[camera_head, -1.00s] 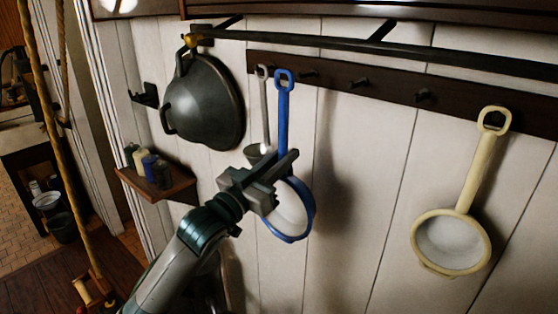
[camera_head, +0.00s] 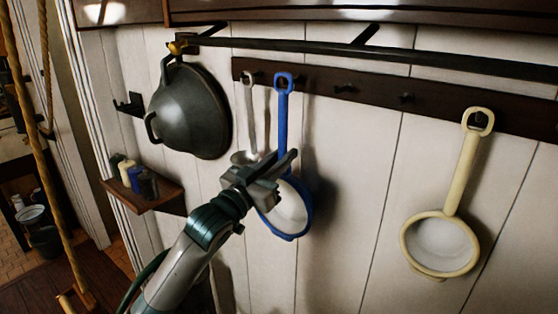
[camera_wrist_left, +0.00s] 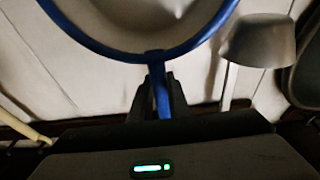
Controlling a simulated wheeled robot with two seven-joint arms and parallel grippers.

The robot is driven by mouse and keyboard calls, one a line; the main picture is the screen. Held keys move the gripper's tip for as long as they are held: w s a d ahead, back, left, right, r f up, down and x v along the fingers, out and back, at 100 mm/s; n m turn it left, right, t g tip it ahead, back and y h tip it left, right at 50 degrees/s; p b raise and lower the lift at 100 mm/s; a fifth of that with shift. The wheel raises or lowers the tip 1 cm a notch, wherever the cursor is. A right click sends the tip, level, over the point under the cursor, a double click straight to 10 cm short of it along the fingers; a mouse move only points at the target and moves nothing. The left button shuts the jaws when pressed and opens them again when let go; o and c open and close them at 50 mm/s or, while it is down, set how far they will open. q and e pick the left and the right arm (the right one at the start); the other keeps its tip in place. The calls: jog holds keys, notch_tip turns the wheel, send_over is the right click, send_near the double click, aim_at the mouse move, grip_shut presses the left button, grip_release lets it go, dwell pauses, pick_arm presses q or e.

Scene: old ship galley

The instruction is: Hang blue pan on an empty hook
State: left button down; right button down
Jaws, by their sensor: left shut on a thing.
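The blue pan (camera_head: 298,204) hangs handle up in front of the white wall, its ring (camera_head: 284,82) over the dark hook rack (camera_head: 375,95). I cannot tell whether the ring is on a hook or in front of it. My left gripper (camera_head: 287,164) is shut on the lower handle, just above the pan body. In the left wrist view the blue handle (camera_wrist_left: 161,92) sits between the fingers, and the pan's rim (camera_wrist_left: 150,57) shows beyond. Two bare hooks show right of the pan, a nearer one (camera_head: 345,88) and a farther one (camera_head: 407,98). My right gripper is not in view.
A grey ladle (camera_head: 249,118) hangs close left of the blue pan. A dark wok (camera_head: 190,110) hangs farther left, above a small shelf (camera_head: 150,195) with jars. A cream pan (camera_head: 440,245) hangs at the right. A dark rail (camera_head: 400,55) runs above the rack.

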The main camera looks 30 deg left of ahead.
pick_arm(q)
jog(key=shift+b+x, duration=0.3)
jog(key=shift+x, duration=0.9)
jog(key=shift+w+d+f, duration=0.1)
jog(key=shift+w+f, duration=0.2)
jog(key=shift+f, duration=0.35)
